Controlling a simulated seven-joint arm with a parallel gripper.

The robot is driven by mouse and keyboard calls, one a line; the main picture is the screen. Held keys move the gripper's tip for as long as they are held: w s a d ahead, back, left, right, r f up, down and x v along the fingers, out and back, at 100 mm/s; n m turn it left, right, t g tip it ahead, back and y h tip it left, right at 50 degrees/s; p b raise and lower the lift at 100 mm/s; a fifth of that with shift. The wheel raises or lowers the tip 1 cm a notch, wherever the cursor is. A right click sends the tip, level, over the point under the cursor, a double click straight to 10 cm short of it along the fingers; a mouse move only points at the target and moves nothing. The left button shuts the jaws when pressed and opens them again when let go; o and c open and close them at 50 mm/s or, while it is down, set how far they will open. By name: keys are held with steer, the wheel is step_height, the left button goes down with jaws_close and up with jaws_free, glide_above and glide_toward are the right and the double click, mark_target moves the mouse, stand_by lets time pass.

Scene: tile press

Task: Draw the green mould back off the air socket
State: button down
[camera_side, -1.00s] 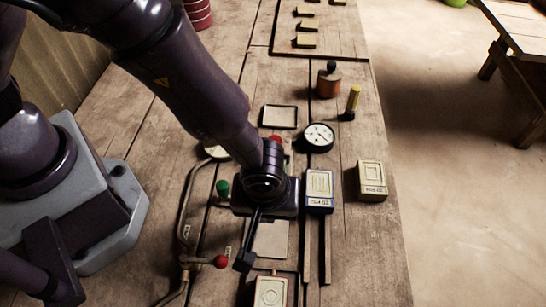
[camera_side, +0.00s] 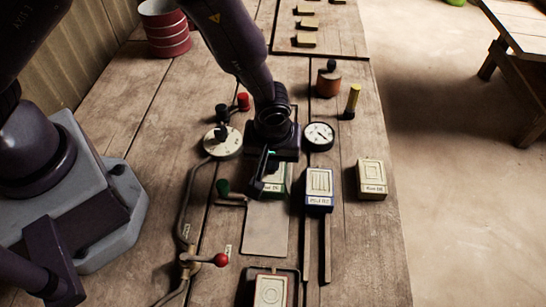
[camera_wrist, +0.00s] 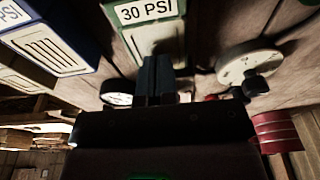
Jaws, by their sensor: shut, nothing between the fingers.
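The green mould (camera_side: 274,180) stands at the upper end of a bare plate, partly hidden by my gripper. In the wrist view the green mould (camera_wrist: 150,30) shows its "30 PSI" label just beyond my fingertips. My gripper (camera_side: 261,172) is shut and empty, its fingers at the left part of the mould in the side view. In the wrist view the shut fingers (camera_wrist: 155,72) point at the mould's lower edge; I cannot tell whether they touch it. I cannot make out the air socket; it may be hidden by my gripper.
A blue mould (camera_side: 319,190) stands close to the right, a cream mould (camera_side: 371,180) farther right. A gauge (camera_side: 318,136) is behind the blue one. The plate (camera_side: 266,232) is clear in front.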

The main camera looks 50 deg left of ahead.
steer(key=shift+f, duration=0.35)
